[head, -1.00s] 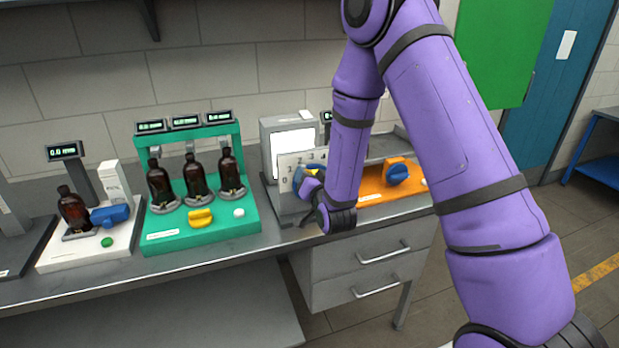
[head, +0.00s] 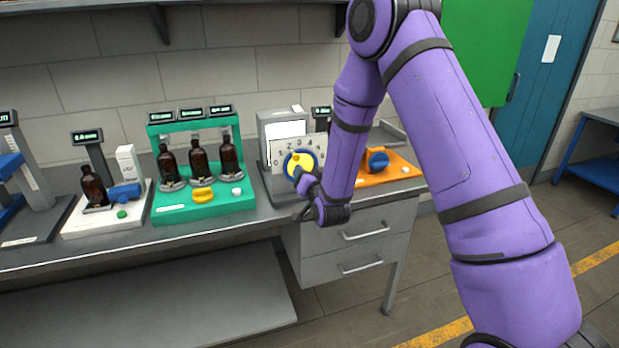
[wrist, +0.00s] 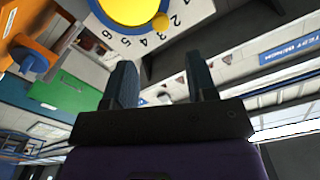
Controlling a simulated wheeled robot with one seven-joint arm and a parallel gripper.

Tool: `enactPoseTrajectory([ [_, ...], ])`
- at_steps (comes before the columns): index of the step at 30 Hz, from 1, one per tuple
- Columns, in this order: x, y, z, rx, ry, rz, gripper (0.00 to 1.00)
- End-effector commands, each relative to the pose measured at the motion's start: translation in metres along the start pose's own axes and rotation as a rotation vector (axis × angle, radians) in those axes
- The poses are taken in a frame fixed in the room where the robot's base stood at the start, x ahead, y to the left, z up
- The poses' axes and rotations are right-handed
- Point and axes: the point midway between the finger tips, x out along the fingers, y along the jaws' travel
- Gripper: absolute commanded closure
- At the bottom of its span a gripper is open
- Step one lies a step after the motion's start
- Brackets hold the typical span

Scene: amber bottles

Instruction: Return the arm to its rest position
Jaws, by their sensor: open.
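My purple arm (head: 455,140) reaches down across the right of the head view, bent at the elbow. My gripper (wrist: 163,82) is open in the wrist view, with two dark fingers apart and nothing between them. In the head view my gripper (head: 306,183) is small and partly hidden by my wrist, just in front of the yellow and blue dial (head: 302,160) on the numbered plate (head: 279,152). The dial also shows at the top of the wrist view (wrist: 130,8), clear of the fingers.
A green station (head: 235,203) holds three amber bottles (head: 198,163). Left of it, a white station (head: 75,223) holds another amber bottle (head: 93,187). An orange station (head: 398,169) with a blue knob lies behind my forearm. Drawers (head: 345,246) sit below the bench.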

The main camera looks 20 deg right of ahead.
Motion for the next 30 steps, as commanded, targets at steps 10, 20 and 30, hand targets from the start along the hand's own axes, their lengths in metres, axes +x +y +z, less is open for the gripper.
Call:
enactPoseTrajectory([
  [10, 0.003, 0.000, 0.000, 0.000, 0.000, -0.001, 0.48],
  [20, 0.003, -0.002, -0.004, -0.003, -0.004, 0.000, 0.48],
  [30, -0.010, -0.027, -0.068, -0.063, -0.158, 0.043, 0.48],
])
